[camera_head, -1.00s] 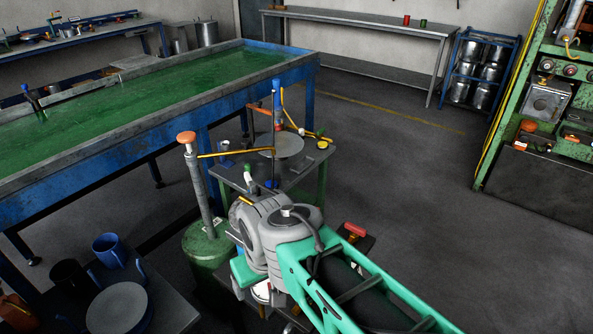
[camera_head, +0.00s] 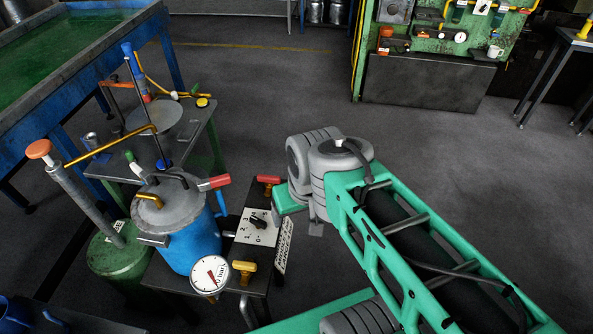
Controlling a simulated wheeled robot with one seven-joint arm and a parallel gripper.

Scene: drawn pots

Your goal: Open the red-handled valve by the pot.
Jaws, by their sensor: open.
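A blue pot (camera_head: 193,238) with a grey metal lid stands on a dark table in the lower left of the head view. A red-handled valve (camera_head: 268,181) with a yellow-orange body is right of the pot, at the table's far edge, apart from it. Its red handle looks roughly level, lying left to right. Another red handle (camera_head: 214,183) sticks out from the pot's lid. My arm's grey joint is close to the right of the red-handled valve. My gripper is not visible; my own arm links may hide it.
A white dial plate (camera_head: 257,227) with a black knob lies between pot and arm. A yellow-handled valve (camera_head: 243,268) and round gauge (camera_head: 210,275) are at the front. A green cylinder (camera_head: 117,258) with an orange-topped post stands left. Open floor lies beyond the arm.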

